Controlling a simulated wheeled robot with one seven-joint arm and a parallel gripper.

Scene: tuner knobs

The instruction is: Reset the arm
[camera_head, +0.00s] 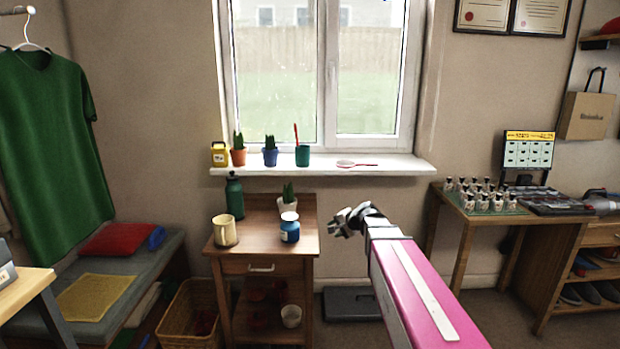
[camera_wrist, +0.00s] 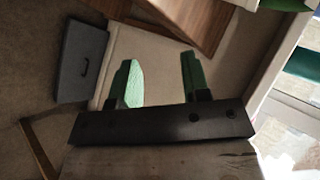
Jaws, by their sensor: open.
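My arm (camera_head: 415,290) reaches forward from the lower right in the head view, with a pink link and a white stripe. My gripper (camera_head: 343,222) is at its far end, in the air to the right of the small wooden cabinet (camera_head: 265,232) and below the window sill. In the wrist view my gripper (camera_wrist: 158,75) shows two green fingers spread well apart with nothing between them. Several small white and dark knobs (camera_head: 484,202) stand on the desk at the right, far from my gripper.
The desk (camera_head: 455,198) also holds a dark device. On the cabinet are a beige mug (camera_head: 225,232), a green bottle (camera_head: 235,196), a blue jar (camera_head: 290,228) and a potted plant. The sill (camera_head: 400,166) holds pots and a pink racket-like item. A dark flat case (camera_head: 350,303) lies below.

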